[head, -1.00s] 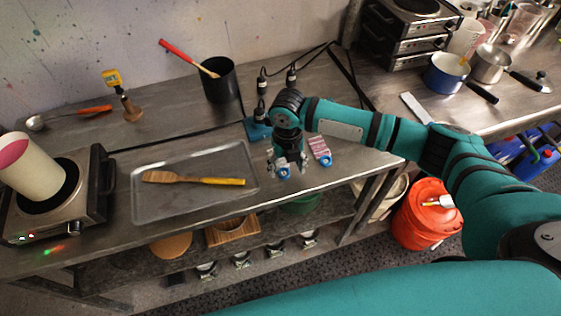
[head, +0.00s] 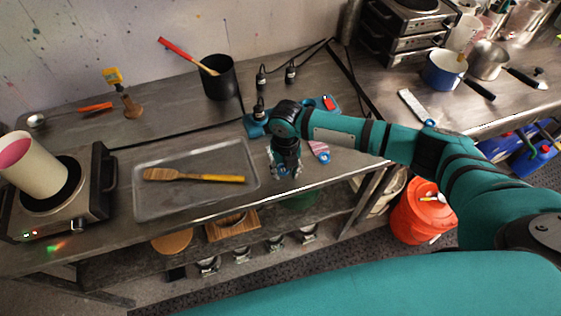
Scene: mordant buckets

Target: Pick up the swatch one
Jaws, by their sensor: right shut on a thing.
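My right gripper (head: 285,171) is low over the front part of the steel bench, just right of the metal tray. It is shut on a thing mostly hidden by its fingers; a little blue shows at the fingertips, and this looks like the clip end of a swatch. A pink striped swatch (head: 319,148) with a blue end lies on the bench right of the gripper, partly covered by my right arm. I cannot tell from its look which swatch is number one. My left gripper is not in view.
The tray (head: 147,203) holds a wooden spatula (head: 195,176). A hot plate (head: 92,205) with a white pot (head: 33,170) stands at the left. A black pot (head: 220,82) and black plugs (head: 291,75) are behind. An orange bucket (head: 418,222) stands on the floor.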

